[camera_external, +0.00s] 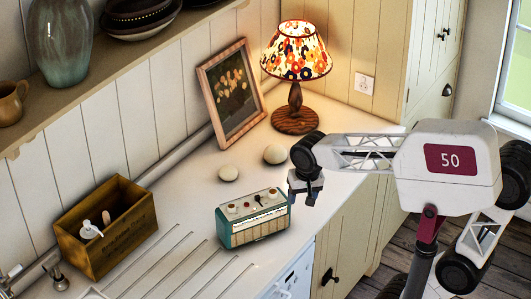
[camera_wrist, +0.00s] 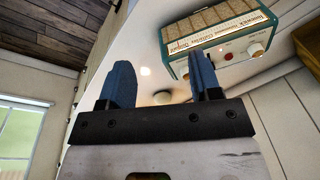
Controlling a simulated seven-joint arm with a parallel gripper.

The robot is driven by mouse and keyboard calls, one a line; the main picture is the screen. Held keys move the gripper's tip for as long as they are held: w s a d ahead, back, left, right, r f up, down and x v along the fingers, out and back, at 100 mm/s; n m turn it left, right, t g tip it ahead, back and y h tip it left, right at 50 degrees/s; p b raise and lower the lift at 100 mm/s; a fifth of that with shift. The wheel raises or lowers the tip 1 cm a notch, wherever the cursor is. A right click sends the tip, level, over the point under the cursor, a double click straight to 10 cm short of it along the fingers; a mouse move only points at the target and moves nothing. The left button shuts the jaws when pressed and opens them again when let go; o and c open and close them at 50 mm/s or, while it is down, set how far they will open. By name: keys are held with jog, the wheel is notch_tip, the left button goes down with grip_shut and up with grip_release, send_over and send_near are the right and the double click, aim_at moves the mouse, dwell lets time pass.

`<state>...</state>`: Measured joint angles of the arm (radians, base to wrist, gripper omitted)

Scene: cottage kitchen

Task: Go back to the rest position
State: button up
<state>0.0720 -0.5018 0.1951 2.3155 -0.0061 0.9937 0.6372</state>
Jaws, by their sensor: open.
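My gripper (camera_external: 306,190) hangs over the counter's front edge, just right of the teal radio, in the external view. In the wrist view my gripper (camera_wrist: 163,82) shows two blue fingers held apart, with nothing between them. The teal radio (camera_external: 252,219) stands on the white counter (camera_external: 180,207). In the wrist view the radio (camera_wrist: 219,40) appears at upper right, partly behind the right finger; I cannot tell whether they touch.
Two pale round objects (camera_external: 228,173) (camera_external: 274,154) lie behind the radio. A lit lamp (camera_external: 295,60) and a framed picture (camera_external: 232,92) stand further back. A wooden box (camera_external: 106,226) with white items is at left. A shelf with a vase (camera_external: 60,42) runs above.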

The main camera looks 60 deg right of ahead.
jog(key=s+a+f+n+t, duration=0.1)
jog(key=s+a+f+n, duration=0.1)
jog(key=s+n, duration=0.5)
jog(key=shift+s+a+n, duration=0.25)
jog(key=shift+s+n, duration=0.15)
jog(key=shift+s, duration=0.9)
jog(key=shift+c, duration=0.5)
dwell(1.2)
jog(key=shift+w, duration=0.1)
